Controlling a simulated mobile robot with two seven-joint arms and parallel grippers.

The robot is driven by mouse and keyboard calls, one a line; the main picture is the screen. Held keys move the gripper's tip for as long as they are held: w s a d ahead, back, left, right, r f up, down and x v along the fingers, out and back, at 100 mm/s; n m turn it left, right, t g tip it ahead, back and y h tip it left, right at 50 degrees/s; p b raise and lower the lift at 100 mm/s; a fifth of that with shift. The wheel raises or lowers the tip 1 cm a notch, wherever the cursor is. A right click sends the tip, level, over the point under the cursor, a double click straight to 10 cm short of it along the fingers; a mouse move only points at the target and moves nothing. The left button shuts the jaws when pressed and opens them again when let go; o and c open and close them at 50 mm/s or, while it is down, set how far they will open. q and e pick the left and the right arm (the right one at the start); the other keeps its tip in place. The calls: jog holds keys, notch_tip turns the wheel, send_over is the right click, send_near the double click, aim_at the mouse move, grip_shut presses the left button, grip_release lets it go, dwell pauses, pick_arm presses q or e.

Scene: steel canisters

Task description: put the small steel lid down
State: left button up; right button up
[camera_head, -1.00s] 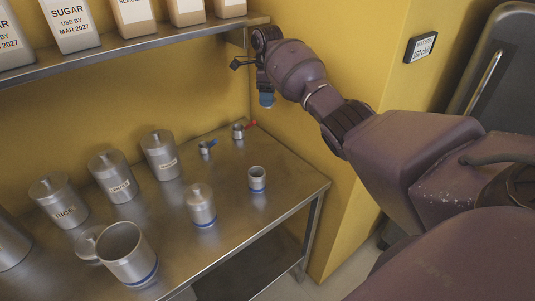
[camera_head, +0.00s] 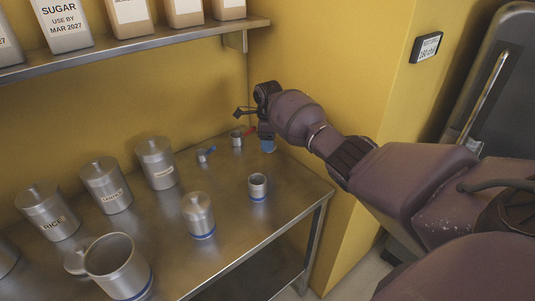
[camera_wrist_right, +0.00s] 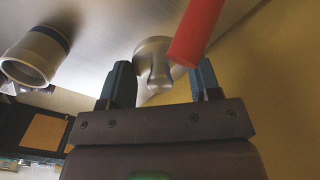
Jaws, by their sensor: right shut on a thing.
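My right gripper (camera_head: 267,146) is low over the back right corner of the steel table, pointing down, beside a small red-handled cup (camera_head: 237,138). In the right wrist view the small steel lid (camera_wrist_right: 152,50) shows its rounded top and knob between the blue-grey fingers (camera_wrist_right: 161,84), and the gripper is shut on it. The lid is hidden in the head view, and I cannot tell if it touches the table (camera_head: 290,205). A small open canister with a blue band (camera_head: 258,193) stands nearer the front. My left gripper is not in view.
A lidded canister (camera_head: 199,215), a large open canister (camera_head: 118,268) with a lid (camera_head: 76,260) beside it, and labelled canisters (camera_head: 106,185) stand left. A blue-handled cup (camera_head: 203,156) is at the back. The shelf (camera_head: 130,42) is above; the yellow wall (camera_head: 340,100) is close right.

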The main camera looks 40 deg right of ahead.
aim_at(268, 162)
notch_tip(268, 162, down, 5)
jog(key=shift+r+b, duration=0.1)
jog(key=shift+b, duration=0.55)
jog(key=shift+f, duration=0.35)
jog(key=shift+r, duration=0.15)
jog(key=shift+f, duration=0.2)
jog(key=o, duration=0.9)
jog(key=shift+o, duration=0.2)
jog(key=shift+r, duration=0.15)
notch_tip(268, 162, up, 11)
jog(key=p, duration=0.3)
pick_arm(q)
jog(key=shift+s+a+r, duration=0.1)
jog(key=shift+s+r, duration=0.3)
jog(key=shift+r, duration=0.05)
pick_arm(e)
jog(key=shift+r, duration=0.55)
